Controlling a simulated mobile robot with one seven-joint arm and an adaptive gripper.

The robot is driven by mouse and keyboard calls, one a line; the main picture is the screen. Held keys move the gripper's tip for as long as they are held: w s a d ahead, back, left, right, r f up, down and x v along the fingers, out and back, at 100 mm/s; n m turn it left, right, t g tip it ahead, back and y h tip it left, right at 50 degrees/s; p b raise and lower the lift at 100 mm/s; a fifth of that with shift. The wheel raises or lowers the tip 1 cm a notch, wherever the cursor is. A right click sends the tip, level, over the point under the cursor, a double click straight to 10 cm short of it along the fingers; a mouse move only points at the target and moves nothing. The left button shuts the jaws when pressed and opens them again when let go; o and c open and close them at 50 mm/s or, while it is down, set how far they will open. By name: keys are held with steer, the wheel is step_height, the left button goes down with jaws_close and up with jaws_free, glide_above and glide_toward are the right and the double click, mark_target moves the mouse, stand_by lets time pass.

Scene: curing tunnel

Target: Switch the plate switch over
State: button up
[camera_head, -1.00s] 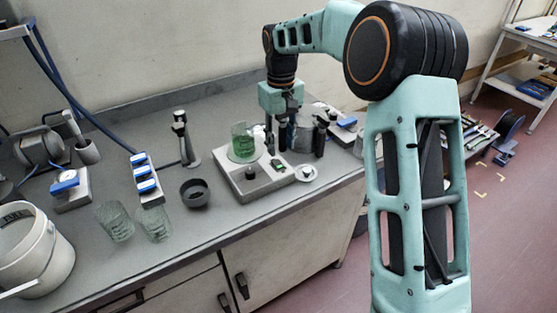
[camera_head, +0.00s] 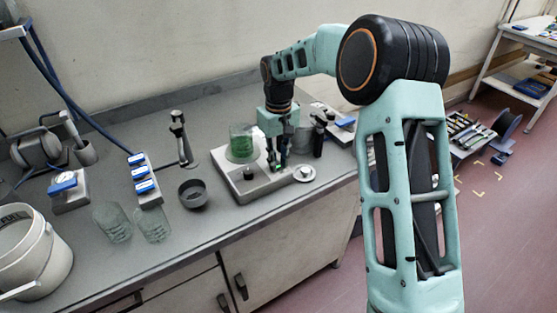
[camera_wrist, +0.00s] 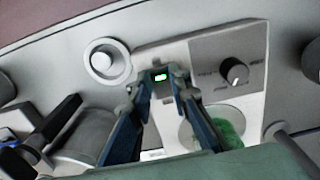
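The plate switch (camera_wrist: 160,77) shows a lit green patch in a dark housing at the edge of the grey hot plate (camera_wrist: 200,50). In the head view the hot plate (camera_head: 262,187) stands on the bench with a beaker of green liquid (camera_head: 241,144) on it. My gripper (camera_wrist: 159,83) points down at the switch. Its two fingertips are a small gap apart, one on each side of the switch, with the green patch showing between them. Whether they touch it I cannot tell. In the head view my gripper (camera_head: 276,163) hangs just right of the beaker.
A black knob (camera_wrist: 235,71) sits on the plate beside the switch. A small white round dish (camera_head: 304,173) lies right of the plate. A dark bowl (camera_head: 194,193) and glass beakers (camera_head: 153,224) stand to the left. A silver vessel and black-handled items crowd behind the gripper.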

jaws_close()
steer(key=p, duration=0.3)
steer(key=shift+w+a+r+g+h, duration=0.15)
steer(key=shift+r+g+h, duration=0.15)
steer(key=shift+r+g, duration=0.1)
steer(key=p, duration=0.2)
steer(key=g+p, duration=0.1)
steer(key=shift+w+a+h+p, duration=0.1)
steer(key=shift+w+h+p, duration=0.15)
steer(key=shift+h+p, duration=0.15)
steer(key=shift+f, duration=0.1)
steer(key=shift+f+g, duration=0.1)
steer(key=shift+g, duration=0.2)
steer(key=o, duration=0.8)
jaws_free()
steer(key=shift+c, duration=0.2)
steer(key=v, duration=1.2)
